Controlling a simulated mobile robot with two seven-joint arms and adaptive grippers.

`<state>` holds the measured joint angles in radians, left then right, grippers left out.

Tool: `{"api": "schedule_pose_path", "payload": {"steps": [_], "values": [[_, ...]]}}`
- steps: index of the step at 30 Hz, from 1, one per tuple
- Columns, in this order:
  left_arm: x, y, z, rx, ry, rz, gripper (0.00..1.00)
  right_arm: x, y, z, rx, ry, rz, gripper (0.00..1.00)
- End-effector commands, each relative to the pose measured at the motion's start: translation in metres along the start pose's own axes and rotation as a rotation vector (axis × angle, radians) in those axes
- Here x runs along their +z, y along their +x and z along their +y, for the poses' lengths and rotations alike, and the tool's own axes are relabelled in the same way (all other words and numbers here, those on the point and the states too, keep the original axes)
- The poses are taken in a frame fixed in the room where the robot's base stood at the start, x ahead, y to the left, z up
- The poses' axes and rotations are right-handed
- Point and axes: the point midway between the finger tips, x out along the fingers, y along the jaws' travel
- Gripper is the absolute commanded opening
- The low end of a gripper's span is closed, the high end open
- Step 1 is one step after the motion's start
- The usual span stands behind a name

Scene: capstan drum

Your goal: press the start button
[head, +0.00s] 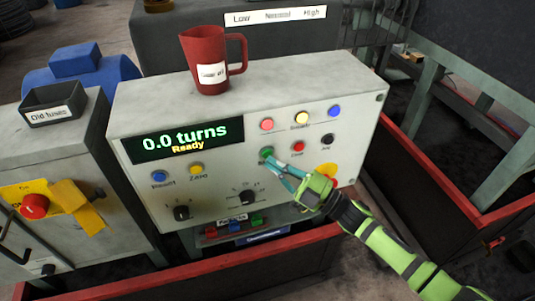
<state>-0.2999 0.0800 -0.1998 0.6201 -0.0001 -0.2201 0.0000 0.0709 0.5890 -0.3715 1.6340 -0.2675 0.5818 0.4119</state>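The grey control box (240,105) has a dark display (182,140) that reads "0.0 turns" and "Ready". A green button (266,153) sits on its front panel, just right of the display; its label is hidden or too small to read. My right gripper (268,162) comes in from the lower right. Its fingertips look closed together and are at the lower edge of the green button. I cannot tell whether they touch it. My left gripper is not in view.
Red (299,147) and black (327,142) buttons sit right of the green one, with pink, yellow and blue lamps above. A yellow-backed red button is partly behind my gripper. A red jug (211,62) stands on the box. An "Old fuses" bin (50,108) is left.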

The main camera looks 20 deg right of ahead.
Motion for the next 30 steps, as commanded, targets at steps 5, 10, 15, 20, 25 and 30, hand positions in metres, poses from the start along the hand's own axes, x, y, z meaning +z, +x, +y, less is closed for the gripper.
{"api": "schedule_pose_path", "payload": {"steps": [5,10,15,20,25,30], "values": [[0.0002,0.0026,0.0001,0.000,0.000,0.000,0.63,0.0034,0.0043,0.0033,0.000,-0.001,0.001,0.00],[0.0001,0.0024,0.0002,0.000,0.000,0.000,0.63,0.0037,0.0051,0.0039,0.000,0.000,0.000,0.00],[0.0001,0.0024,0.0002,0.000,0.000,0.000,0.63,0.0038,0.0051,0.0038,0.000,0.000,0.000,0.00],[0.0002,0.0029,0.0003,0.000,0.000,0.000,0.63,0.0044,0.0056,0.0042,0.000,0.000,0.000,0.00],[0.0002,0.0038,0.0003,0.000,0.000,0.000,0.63,0.0057,0.0069,0.0050,0.000,0.000,-0.001,0.00],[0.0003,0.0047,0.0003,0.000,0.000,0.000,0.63,0.0067,0.0084,0.0060,0.000,0.000,-0.001,0.00]]}}
